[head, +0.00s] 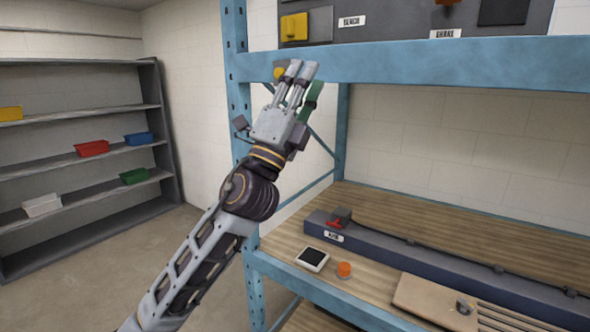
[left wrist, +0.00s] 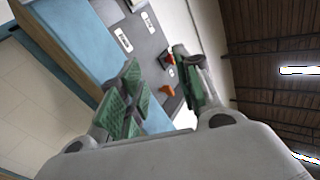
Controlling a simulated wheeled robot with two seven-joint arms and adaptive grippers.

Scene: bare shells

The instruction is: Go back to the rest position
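My left gripper (head: 302,76) is raised in front of the blue shelf upright, at the height of the upper blue beam. In the left wrist view, its green-padded fingers (left wrist: 157,62) stand apart with nothing held between them; the upper panel shows in the gap behind. The left arm reaches up from the bottom of the head view, and the gripper looks clear of the rack, though its exact distance from the beam cannot be told. My right gripper is not in view.
The blue rack's upper beam (head: 440,64) carries a grey labelled panel (head: 400,28). Its wooden lower shelf (head: 440,217) holds a dark rail (head: 420,258), a small black-screened device (head: 312,259), an orange round piece (head: 344,269) and a tan board (head: 430,300). Grey shelving (head: 80,115) with coloured bins stands left.

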